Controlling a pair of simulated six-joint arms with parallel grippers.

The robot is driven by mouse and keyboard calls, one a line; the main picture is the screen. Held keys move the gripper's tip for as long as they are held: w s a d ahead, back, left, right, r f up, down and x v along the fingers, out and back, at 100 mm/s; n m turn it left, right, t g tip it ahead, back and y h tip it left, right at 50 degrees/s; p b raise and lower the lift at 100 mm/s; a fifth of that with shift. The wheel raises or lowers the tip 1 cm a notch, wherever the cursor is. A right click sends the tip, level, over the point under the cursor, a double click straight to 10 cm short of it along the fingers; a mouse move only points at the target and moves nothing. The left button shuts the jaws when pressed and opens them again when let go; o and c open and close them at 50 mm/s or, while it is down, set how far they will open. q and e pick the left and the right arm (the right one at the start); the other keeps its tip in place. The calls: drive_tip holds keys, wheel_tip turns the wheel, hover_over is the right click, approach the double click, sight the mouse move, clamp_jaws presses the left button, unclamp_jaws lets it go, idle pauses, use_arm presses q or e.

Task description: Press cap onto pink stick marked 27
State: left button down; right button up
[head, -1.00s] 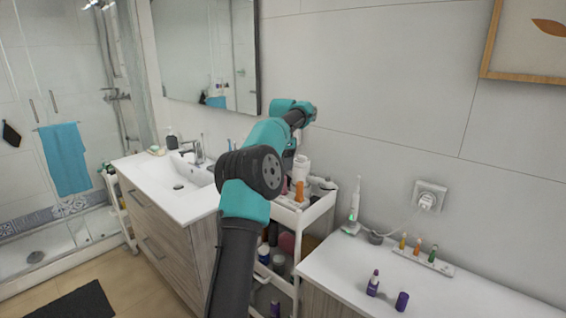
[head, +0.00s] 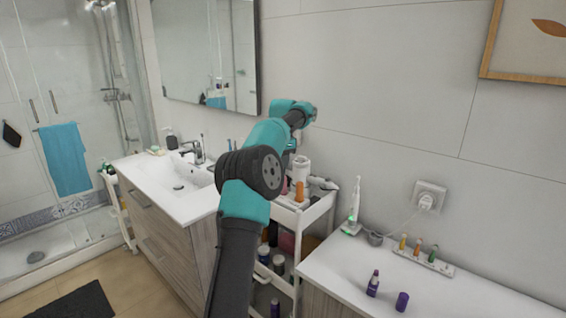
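A small uncapped stick (head: 373,283) with a dark purple body and a lighter tip stands upright on the white counter (head: 468,296) at the lower right. A purple cap (head: 402,301) stands apart from it, just to its right. I cannot read any number on the stick. One of my arms rises from the bottom middle and bends toward the wall above the cart. Its gripper cannot be made out; the arm's own links hide that area. No second arm shows.
A white rack (head: 424,262) with several coloured sticks lies at the counter's back. An electric toothbrush (head: 354,207) stands left of it, near a wall socket (head: 428,198). A cart (head: 318,214) crowded with bottles stands beside the sink (head: 180,182). The counter's right side is clear.

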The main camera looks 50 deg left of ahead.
use_arm(q)
drive_tip(key=shift+f, duration=2)
idle(0.7)
drive_tip(key=shift+r, duration=0.15)
drive_tip(key=shift+r, duration=3.35)
drive_tip(key=shift+d, duration=0.1)
